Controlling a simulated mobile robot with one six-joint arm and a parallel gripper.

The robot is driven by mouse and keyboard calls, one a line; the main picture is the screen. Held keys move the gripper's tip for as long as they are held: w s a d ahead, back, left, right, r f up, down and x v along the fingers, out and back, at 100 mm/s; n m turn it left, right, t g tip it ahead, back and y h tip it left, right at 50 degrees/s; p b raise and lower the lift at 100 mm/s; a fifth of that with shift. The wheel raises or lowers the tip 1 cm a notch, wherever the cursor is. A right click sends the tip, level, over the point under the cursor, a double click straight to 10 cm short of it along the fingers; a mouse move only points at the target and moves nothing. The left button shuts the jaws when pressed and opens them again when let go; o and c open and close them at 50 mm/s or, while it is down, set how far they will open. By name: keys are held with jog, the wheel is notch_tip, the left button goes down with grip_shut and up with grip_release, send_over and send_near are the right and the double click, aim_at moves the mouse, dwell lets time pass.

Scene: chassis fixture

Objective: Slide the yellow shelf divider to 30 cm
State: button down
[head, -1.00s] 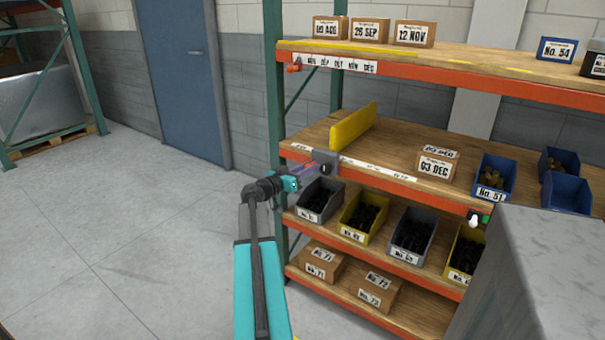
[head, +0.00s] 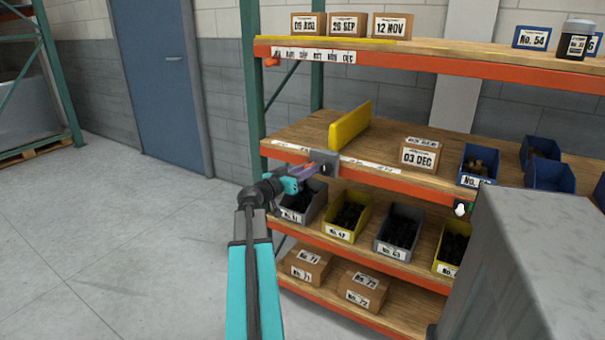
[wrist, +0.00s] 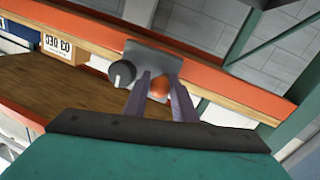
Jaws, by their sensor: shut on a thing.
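The yellow shelf divider (head: 350,126) stands upright across the middle shelf (head: 290,133), towards its left end. Its grey bracket (head: 323,162) sits at the shelf's front edge; the bracket (wrist: 168,60) also shows in the wrist view, with a round grey knob (wrist: 122,73) beside the fingers. My gripper (head: 308,170) reaches this bracket from the front. In the wrist view its purple fingers (wrist: 160,88) are shut on an orange part of the bracket. A white scale strip (head: 370,164) runs along the shelf edge; its marks are too small to read.
A cardboard box (head: 420,153) and blue bins (head: 478,163) stand to the right on the same shelf. Grey and yellow bins (head: 347,215) sit on the shelf below. A green post (head: 251,80) is at the left. The shelf between divider and cardboard box is clear.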

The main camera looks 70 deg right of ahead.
jog(key=c, duration=1.7)
grip_release()
jog(key=shift+c, duration=0.2)
jog(key=v, duration=1.3)
jog(key=shift+w+a, duration=0.2)
jog(key=shift+a, duration=0.15)
